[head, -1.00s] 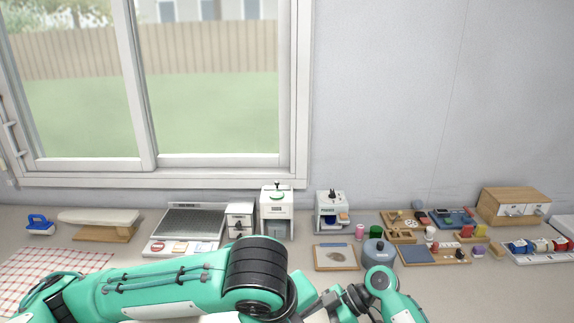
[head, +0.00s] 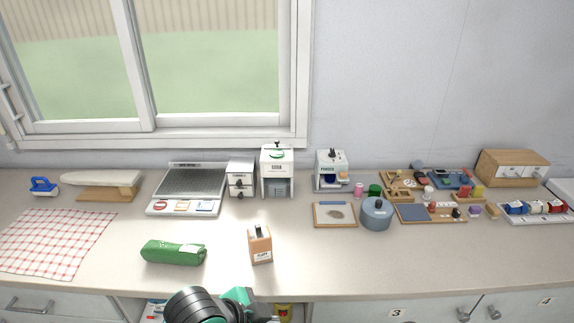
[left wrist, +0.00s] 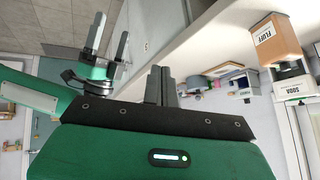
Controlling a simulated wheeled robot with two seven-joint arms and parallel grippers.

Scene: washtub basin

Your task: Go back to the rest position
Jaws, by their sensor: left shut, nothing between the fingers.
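My left gripper (left wrist: 160,85) shows in the left wrist view with its dark fingers together and nothing between them. It is in front of and below the counter edge, touching nothing. My left arm (head: 215,305) shows at the bottom centre of the head view, in front of the counter; its fingers cannot be made out there. What looks like my right gripper (left wrist: 110,35) shows at the upper left of the left wrist view, its two grey fingers apart and empty. It is not in the head view.
On the counter (head: 330,265), a green roll (head: 173,252) and a wooden box (head: 260,244) stand near the front edge. A checked cloth (head: 55,240) lies at left. A grey round pot (head: 376,214) stands right of centre. Drawers with knobs (head: 463,315) are below.

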